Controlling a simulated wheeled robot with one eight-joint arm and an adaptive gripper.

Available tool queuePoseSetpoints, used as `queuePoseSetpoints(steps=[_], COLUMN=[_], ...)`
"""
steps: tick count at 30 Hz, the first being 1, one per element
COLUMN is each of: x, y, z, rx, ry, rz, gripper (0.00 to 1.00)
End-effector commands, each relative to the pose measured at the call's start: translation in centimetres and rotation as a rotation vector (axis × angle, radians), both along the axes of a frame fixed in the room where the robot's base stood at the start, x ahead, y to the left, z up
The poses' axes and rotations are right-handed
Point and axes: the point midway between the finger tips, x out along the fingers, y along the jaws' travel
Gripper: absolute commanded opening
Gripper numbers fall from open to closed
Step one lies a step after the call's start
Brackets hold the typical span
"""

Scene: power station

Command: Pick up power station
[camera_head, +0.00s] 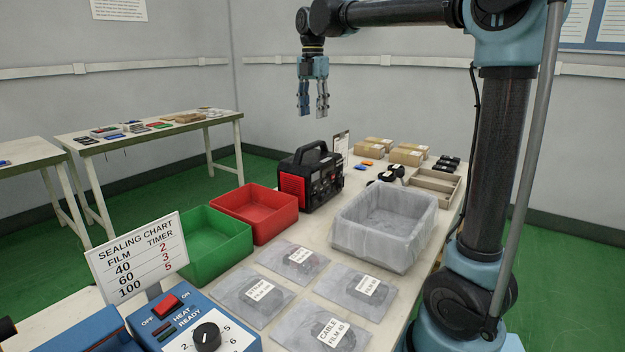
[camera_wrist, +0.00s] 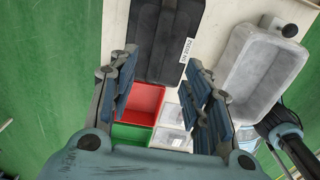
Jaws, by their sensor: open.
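The power station (camera_head: 312,176) is a black and red box with a top handle. It stands upright on the table behind the red bin, and its dark top shows in the wrist view (camera_wrist: 165,45). My gripper (camera_head: 313,112) hangs above it, fingers pointing down, open and empty. There is a clear gap between the fingertips and the handle in the head view. In the wrist view the gripper fingers (camera_wrist: 160,92) are spread, with the power station beyond them toward the top.
A red bin (camera_head: 254,232) and green bin (camera_head: 240,250) stand in front of the power station. A lined grey tub (camera_head: 345,238) is to its right. Cardboard boxes (camera_head: 405,157) and black items lie behind. A sign (camera_head: 341,145) stands close to the power station.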

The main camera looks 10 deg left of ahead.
Motion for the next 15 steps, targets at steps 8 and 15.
queuePoseSetpoints(steps=[8,15], x=[-0.1,-0.2], y=[0.2,0.1], z=[-4.8,-7.0], rx=[0.0,0.0], ry=[0.0,0.0], rz=[0.002,0.002], gripper=[0.45,0.45])
